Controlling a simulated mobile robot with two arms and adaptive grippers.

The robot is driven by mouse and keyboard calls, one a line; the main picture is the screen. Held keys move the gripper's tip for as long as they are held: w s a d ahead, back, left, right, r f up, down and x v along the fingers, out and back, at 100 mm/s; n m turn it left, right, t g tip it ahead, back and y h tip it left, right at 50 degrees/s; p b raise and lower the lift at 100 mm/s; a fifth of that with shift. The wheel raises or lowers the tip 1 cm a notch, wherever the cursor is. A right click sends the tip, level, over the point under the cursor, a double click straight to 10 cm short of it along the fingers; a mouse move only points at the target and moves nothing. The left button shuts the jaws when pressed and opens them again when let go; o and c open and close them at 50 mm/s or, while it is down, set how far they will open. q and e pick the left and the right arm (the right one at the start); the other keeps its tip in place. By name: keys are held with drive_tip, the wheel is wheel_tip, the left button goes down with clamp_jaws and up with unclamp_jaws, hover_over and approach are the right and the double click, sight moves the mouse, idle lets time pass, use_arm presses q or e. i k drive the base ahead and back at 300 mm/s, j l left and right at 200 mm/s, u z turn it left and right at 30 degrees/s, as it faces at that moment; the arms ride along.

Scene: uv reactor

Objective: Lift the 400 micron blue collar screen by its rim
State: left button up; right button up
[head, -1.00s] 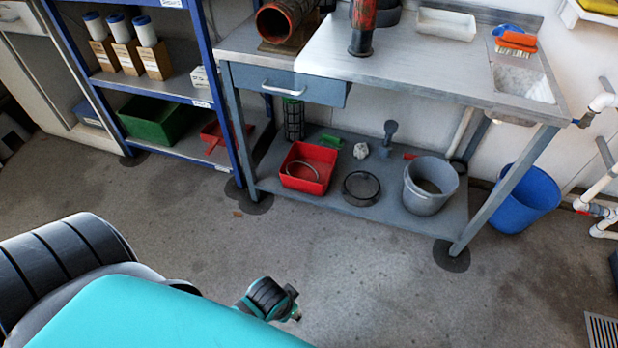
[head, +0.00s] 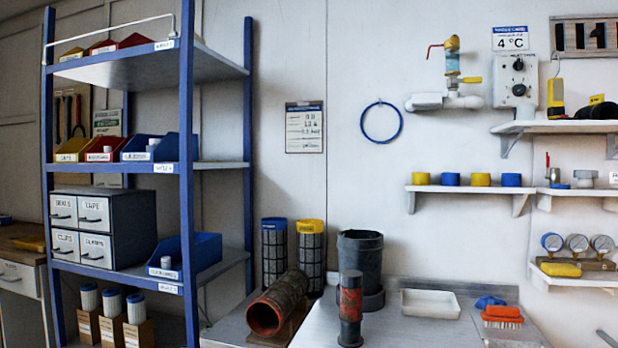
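A dark mesh cylinder with a blue collar, the blue collar screen (head: 274,255), stands upright at the back left of the steel bench. Its micron marking cannot be read. A similar screen with a yellow collar (head: 311,258) stands upright just to its right. The lower front of both is partly hidden by a lying pipe. Neither of my grippers is in view.
The rusty-ended pipe (head: 278,303) lies in front of the screens. A dark canister (head: 360,268) and a red-black cylinder (head: 350,308) stand to the right. A white tray (head: 430,304) and orange brush (head: 502,316) lie beyond. A blue-framed shelf rack (head: 188,200) stands left.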

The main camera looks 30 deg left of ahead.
sight(274, 251)
drive_tip(key=i+j+u, duration=0.75)
drive_tip(key=u, duration=0.2)
drive_tip(key=i, duration=0.1)
